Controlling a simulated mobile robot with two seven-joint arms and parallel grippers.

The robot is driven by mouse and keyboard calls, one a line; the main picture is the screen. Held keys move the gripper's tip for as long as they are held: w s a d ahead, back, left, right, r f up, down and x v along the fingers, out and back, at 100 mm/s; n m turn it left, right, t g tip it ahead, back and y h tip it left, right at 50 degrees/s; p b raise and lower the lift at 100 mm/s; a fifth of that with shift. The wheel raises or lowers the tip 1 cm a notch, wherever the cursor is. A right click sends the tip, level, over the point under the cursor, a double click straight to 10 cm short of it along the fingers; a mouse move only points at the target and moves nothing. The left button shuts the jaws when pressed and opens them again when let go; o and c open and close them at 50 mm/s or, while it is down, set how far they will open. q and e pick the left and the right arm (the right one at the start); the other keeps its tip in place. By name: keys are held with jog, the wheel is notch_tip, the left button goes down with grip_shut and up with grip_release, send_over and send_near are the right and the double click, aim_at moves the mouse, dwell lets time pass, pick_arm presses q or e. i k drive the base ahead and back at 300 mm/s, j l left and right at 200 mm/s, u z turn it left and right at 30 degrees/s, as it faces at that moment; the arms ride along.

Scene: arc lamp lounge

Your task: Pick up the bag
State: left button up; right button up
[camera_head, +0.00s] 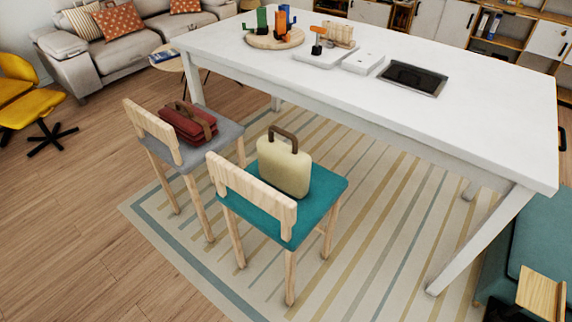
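Two bags show in the head view. A cream bag (283,169) with a brown arched handle stands upright on the teal seat (322,187) of the nearer wooden chair. A dark red bag (188,124) with a brown strap lies on the grey seat (226,134) of the other wooden chair, to the left and farther back. Neither of my grippers is in view, and nothing is seen holding either bag.
A long white table (480,140) stands behind the chairs, bearing a round wooden board (262,42) with colored items. The chair backrest (250,192) is in front of the cream bag. A striped rug (345,262) lies below. Open wooden floor (75,220) is at left.

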aim_at(286, 167)
jog(key=i+j+z, duration=0.1)
jog(key=j, duration=0.3)
jog(key=i+j+z, duration=0.15)
jog(key=j, duration=0.25)
jog(key=i+j+z, duration=0.1)
jog(key=j, duration=0.3)
jog(key=i+j+z, duration=0.15)
jog(key=j, duration=0.25)
jog(key=i+j+z, duration=0.1)
jog(key=j, duration=0.35)
jog(key=i, duration=0.1)
